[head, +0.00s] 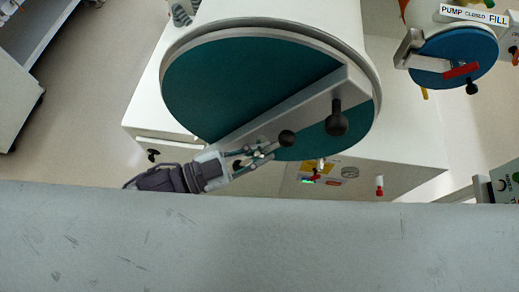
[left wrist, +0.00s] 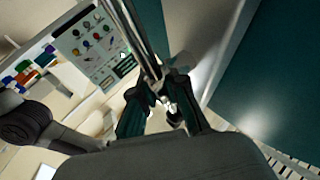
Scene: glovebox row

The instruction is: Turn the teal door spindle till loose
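The round teal door (head: 245,85) fills the upper middle of the head view, with a grey bar (head: 290,108) slanting across it. In the left wrist view a shiny metal rod (left wrist: 143,38) runs down toward the fingers (left wrist: 160,98). Whether they touch or grip it is unclear. My right gripper is not in view.
A blue round door (head: 455,50) with a red handle (head: 461,71) is at the upper right, under a label reading PUMP CLOSED FILL (head: 473,14). The white cabinet (head: 395,155) below the teal door carries small valves.

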